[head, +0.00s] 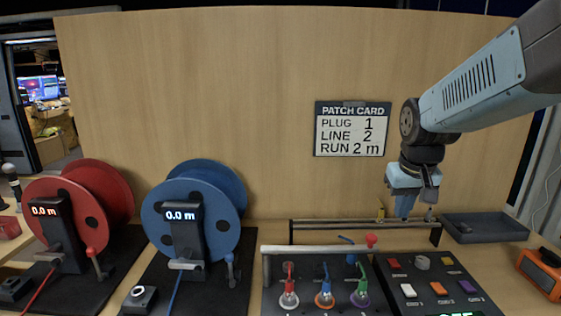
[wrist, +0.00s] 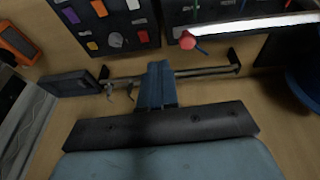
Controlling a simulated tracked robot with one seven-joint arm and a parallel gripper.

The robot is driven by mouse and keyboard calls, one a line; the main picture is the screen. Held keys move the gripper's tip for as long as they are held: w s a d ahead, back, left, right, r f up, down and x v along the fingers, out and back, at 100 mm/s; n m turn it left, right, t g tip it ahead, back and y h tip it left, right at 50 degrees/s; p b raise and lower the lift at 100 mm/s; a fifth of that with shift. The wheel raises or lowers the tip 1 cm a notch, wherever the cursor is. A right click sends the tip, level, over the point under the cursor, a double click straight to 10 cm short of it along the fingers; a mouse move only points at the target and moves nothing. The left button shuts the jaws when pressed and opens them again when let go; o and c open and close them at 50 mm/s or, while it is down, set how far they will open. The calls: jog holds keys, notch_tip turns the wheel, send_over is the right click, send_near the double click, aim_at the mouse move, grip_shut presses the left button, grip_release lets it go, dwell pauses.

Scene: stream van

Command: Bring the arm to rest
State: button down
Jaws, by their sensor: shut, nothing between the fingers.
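My arm reaches in from the right in the head view. My gripper (head: 404,214) points down, empty, with its fingers together, in front of the wooden back panel (head: 250,110). It hangs by the right part of a dark rail (head: 300,224) at the back of the bench. In the wrist view the blue fingers of my gripper (wrist: 157,66) are shut side by side, over or close to the rail (wrist: 205,71). I cannot tell whether they touch it.
A red reel (head: 115,190) and a blue reel (head: 160,215) stand left. A panel with several coloured plugs (head: 325,300) and a button panel (head: 440,262) lie in front. A grey tray (head: 485,227) and an orange box (head: 540,272) are right. A patch card (head: 352,129) hangs behind.

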jog(key=s+a+r+t, duration=0.2)
jog(key=s+a+r, duration=0.1)
jog(key=s, duration=0.8)
jog(key=shift+s+r+y, duration=0.25)
jog(key=shift+r+y, duration=0.05)
jog(key=shift+r, duration=0.55)
jog(key=shift+w+r, duration=0.1)
